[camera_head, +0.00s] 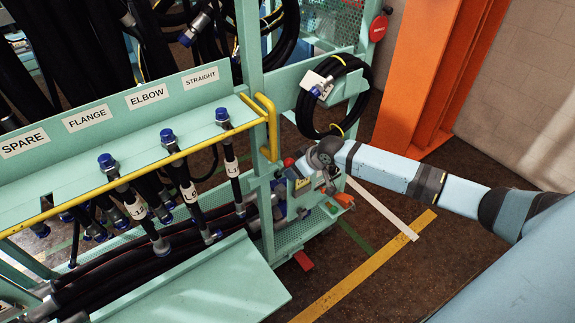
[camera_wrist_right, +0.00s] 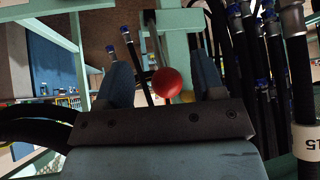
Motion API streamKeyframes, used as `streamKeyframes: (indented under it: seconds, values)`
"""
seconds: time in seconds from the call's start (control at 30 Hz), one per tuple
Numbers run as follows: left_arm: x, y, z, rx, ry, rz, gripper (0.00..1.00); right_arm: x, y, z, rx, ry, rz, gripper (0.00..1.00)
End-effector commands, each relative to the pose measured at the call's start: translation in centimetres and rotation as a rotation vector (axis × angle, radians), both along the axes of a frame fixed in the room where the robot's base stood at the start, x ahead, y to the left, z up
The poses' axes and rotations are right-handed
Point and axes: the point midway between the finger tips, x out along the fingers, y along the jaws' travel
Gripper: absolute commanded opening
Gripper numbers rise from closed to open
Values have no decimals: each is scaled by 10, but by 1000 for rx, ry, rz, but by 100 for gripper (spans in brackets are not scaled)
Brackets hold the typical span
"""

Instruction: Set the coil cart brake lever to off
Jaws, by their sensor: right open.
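The coil cart (camera_head: 255,150) is a pale green frame with a yellow rail. A red ball knob (camera_head: 289,162), which looks like the end of the brake lever, shows at the cart's right end. In the right wrist view the red knob (camera_wrist_right: 167,82) appears between the two blue-grey fingers of my right gripper (camera_wrist_right: 160,65). The fingers are apart, with visible gaps on both sides of the knob. In the head view my right gripper (camera_head: 304,172) is at the cart's end, small and partly hidden by its wrist. My left gripper is out of view.
A coiled black hose (camera_head: 362,100) hangs above my right wrist. Hoses with blue caps (camera_head: 222,114) hang along the labelled rack at left. An orange column (camera_head: 432,75) stands behind my right arm. Floor with a yellow line (camera_head: 365,264) is clear in front.

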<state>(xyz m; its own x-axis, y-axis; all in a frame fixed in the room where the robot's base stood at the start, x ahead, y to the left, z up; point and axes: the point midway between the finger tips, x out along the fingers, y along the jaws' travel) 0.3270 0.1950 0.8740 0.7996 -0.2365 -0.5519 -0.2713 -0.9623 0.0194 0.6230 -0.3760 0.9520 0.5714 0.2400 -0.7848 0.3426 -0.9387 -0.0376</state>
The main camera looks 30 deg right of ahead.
Motion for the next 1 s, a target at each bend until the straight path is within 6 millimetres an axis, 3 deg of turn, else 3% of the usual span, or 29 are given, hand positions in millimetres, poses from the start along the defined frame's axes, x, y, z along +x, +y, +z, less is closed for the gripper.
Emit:
streamKeyframes:
  seconds: [0.2, 0.4, 1.0]
  values:
    - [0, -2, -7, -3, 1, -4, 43, -47, -20, -3, -4, 4, 1, 62]
    - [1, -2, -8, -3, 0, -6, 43, -71, -30, -1, -2, 2, 0, 62]
    - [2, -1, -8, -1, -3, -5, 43, -76, -32, 0, 0, 0, 0, 62]
